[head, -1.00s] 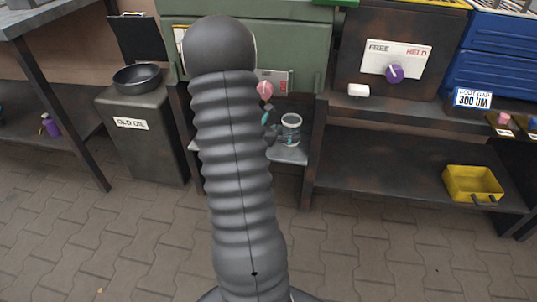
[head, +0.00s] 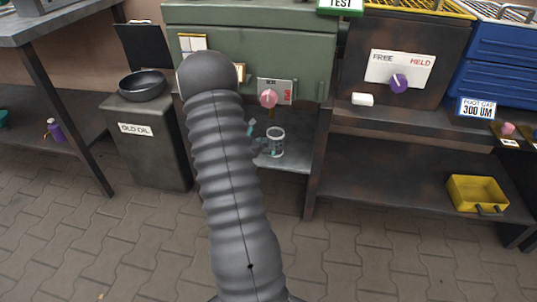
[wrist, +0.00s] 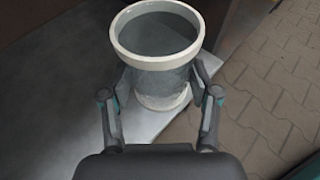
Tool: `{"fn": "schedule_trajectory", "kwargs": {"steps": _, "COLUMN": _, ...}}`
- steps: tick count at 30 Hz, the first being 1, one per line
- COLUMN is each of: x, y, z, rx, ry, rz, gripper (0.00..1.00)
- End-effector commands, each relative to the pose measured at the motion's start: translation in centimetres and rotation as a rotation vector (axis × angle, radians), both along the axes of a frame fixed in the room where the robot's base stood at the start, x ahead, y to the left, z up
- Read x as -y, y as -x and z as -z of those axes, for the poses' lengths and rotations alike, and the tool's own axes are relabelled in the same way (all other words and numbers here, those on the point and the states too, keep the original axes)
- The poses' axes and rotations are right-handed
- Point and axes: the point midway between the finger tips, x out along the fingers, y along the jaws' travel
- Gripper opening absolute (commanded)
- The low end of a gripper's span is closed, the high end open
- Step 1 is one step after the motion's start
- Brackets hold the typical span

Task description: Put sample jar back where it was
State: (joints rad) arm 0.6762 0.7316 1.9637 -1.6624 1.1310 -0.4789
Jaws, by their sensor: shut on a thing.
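The sample jar (head: 275,142) is a clear cylinder with a pale rim, at a grey shelf (head: 296,160) under the green cabinet. In the wrist view the jar (wrist: 158,78) is upright, with its open top towards the camera and dark grey inside. My gripper (wrist: 161,88) is shut on the jar, one finger on each side. In the head view my gripper (head: 259,143) is left of the jar, partly hidden by my arm. The jar's base is over the pale shelf near its edge; I cannot tell whether it touches.
The green cabinet (head: 258,50) with a pink knob (head: 268,98) stands above the shelf. An OLD OIL bin (head: 150,150) with a black bowl (head: 142,85) is at left. A dark bench (head: 400,170) with a yellow bin (head: 477,193) is at right. The paved floor in front is clear.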

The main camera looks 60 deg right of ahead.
Motion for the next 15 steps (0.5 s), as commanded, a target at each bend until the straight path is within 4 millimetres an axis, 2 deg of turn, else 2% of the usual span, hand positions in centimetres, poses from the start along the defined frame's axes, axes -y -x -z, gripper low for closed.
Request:
{"fn": "schedule_trajectory", "kwargs": {"steps": 3, "x": -0.1, "y": -1.0, "z": 0.6, "rx": 0.0, "ry": 0.001, "rz": 0.001, "gripper": 0.21}}
{"fn": "schedule_trajectory", "kwargs": {"steps": 8, "x": -0.1, "y": -1.2, "z": 1.3, "rx": -0.001, "ry": 0.001, "rz": 0.002, "gripper": 0.21}}
{"fn": "schedule_trajectory", "kwargs": {"steps": 15, "x": -0.2, "y": -1.2, "z": 4.4, "rx": -0.002, "ry": 0.0, "rz": 0.001, "gripper": 0.21}}
